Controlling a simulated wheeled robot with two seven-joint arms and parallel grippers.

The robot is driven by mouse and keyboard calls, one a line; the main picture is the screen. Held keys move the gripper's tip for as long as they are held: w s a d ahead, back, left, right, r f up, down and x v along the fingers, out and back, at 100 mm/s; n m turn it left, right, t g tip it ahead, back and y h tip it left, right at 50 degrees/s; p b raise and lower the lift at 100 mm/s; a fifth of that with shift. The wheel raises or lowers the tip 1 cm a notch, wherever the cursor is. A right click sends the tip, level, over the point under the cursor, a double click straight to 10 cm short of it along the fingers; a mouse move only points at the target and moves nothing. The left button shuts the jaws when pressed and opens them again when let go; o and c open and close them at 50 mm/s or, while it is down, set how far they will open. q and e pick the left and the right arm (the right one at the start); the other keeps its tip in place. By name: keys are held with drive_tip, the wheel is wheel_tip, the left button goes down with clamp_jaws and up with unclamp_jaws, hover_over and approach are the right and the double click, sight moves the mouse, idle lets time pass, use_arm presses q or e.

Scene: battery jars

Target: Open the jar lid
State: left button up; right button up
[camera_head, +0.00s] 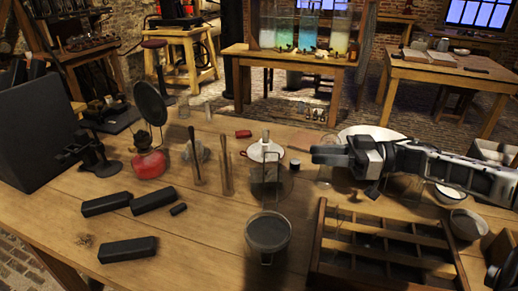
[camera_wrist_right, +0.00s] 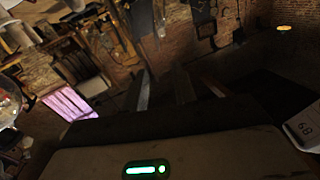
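A round glass jar (camera_head: 268,246) with a grey rim stands upright near the front middle of the table, with thin wire at its front. Just behind its rim, a clear round disc with a wire frame (camera_head: 268,187) stands roughly upright. It looks like a lid, but I cannot tell whether it is joined to the jar. My right gripper (camera_head: 322,155) is above and to the right of the jar, apart from it, pointing left. Its fingers also show, dark and blurred, in the right wrist view (camera_wrist_right: 163,90). I see nothing clearly held. My left gripper is not in view.
A wooden divided tray (camera_head: 322,232) lies right of the jar. Black blocks (camera_head: 128,250) lie at left, near a red oil lamp (camera_head: 149,160). A white dish (camera_head: 372,132) lies behind my right gripper. Bare tabletop lies left of the jar.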

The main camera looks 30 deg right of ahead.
sight(266, 152)
drive_tip(key=x, duration=1.3)
drive_tip(key=shift+f, duration=0.1)
drive_tip(key=shift+d, duration=0.1)
clamp_jaws()
